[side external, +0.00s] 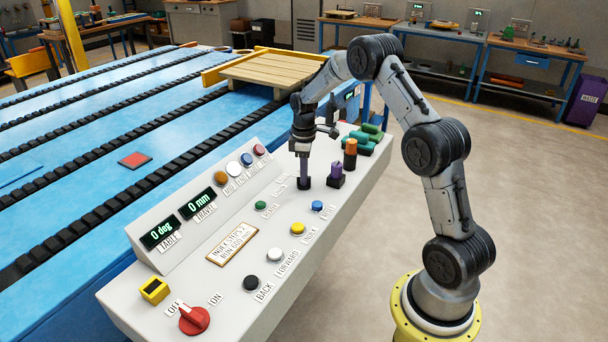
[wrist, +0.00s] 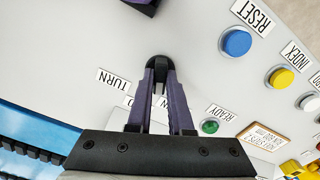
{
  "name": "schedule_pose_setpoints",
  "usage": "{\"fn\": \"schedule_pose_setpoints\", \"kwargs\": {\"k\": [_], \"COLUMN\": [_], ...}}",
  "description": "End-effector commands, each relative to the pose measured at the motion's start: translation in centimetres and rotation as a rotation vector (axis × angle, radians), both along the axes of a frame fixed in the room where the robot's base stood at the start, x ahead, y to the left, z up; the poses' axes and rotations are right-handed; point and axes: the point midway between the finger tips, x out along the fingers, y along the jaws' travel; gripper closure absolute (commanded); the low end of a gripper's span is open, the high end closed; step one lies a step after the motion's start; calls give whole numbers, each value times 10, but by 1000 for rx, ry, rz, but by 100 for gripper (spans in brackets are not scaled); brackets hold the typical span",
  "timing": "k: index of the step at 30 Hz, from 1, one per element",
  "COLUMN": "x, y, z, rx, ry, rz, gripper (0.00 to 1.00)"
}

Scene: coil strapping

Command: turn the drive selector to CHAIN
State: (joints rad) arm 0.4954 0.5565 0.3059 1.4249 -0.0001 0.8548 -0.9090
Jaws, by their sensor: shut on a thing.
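The drive selector appears as a small black knob (side external: 304,186) on the sloping grey control panel (side external: 215,285). In the wrist view the black knob (wrist: 158,62) sits between my fingertips. My gripper (side external: 304,179) points straight down, with its purple fingers shut on the knob; it also shows in the wrist view (wrist: 158,72). A TURN label (wrist: 113,80) lies to the left of the fingers in the wrist view. Another label is mostly hidden behind the fingers, so I cannot read it. No CHAIN label is legible, and the knob's pointer direction cannot be told.
A green READY button (wrist: 209,127), blue RESET button (wrist: 236,42) and yellow INDEX button (wrist: 282,79) are nearby. A red switch (side external: 194,320) is at the near end.

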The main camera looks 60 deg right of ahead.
Motion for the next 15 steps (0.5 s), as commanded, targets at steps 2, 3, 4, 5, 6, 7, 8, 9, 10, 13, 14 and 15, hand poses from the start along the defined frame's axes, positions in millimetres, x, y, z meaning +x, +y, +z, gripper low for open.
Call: {"fn": "schedule_pose_setpoints", "kwargs": {"k": [2,3,4,5,6,7,8,9,10,13,14,15], "x": [0,0,0,0,0,0,0,0,0,0,0,0], "y": [0,0,0,0,0,0,0,0,0,0,0,0], "z": [1,1,1,1,1,1,1,1,1,1,1,1], "rx": [0,-1,-1,-1,-1,0,0,0,0,0,0,0], "ry": [-1,-2,-2,-2,-2,-1,-1,-1,-1,-1,-1,-1], "rz": [67,99,124,146,175,195,215,239,256,305,316,331], "gripper": [100,100,100,100,100,100,100,100,100,100,100,100]}}
